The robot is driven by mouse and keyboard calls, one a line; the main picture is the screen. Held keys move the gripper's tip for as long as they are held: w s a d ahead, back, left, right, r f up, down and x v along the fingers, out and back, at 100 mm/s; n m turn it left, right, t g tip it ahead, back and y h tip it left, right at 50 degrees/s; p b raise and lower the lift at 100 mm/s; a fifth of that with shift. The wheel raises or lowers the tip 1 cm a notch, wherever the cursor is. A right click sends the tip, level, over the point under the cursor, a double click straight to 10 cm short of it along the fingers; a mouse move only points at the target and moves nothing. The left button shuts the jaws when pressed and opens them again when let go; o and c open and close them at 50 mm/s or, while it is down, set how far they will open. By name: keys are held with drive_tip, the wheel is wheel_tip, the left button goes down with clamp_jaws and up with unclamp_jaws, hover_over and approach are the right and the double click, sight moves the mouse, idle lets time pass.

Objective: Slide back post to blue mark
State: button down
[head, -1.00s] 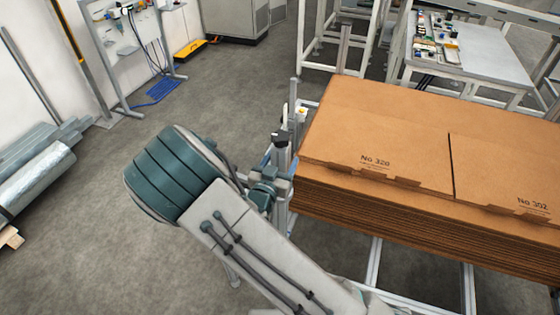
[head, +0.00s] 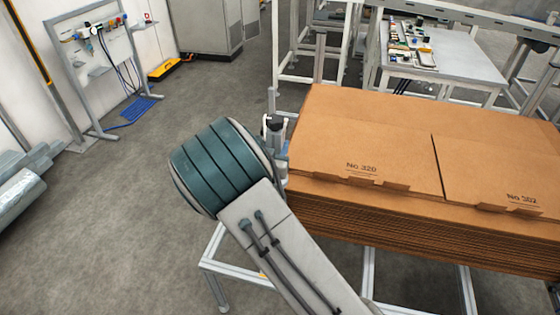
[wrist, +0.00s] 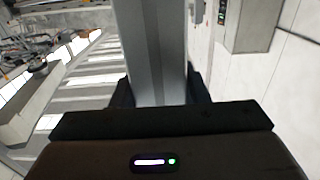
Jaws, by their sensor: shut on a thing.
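The back post is a grey metal upright profile; in the wrist view the post (wrist: 152,45) runs up from between the black fingers. My gripper (wrist: 158,92) is shut on it, one finger on each side. In the head view the top of a thin grey post (head: 271,102) shows at the left back corner of the cardboard stack (head: 400,225). My arm hides its lower part and most of my gripper there. I cannot make out the blue mark for certain.
The stack of flat cardboard rests on a pale metal frame (head: 228,268) right beside the post. A grey work table (head: 440,65) with small parts stands behind. A tool stand (head: 90,60) and a blue mat (head: 130,109) are at the far left. The floor between is clear.

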drive_tip(key=shift+w, duration=0.3)
drive_tip(key=shift+r, duration=0.1)
drive_tip(key=c, duration=0.8)
unclamp_jaws()
drive_tip(key=shift+w, duration=0.15)
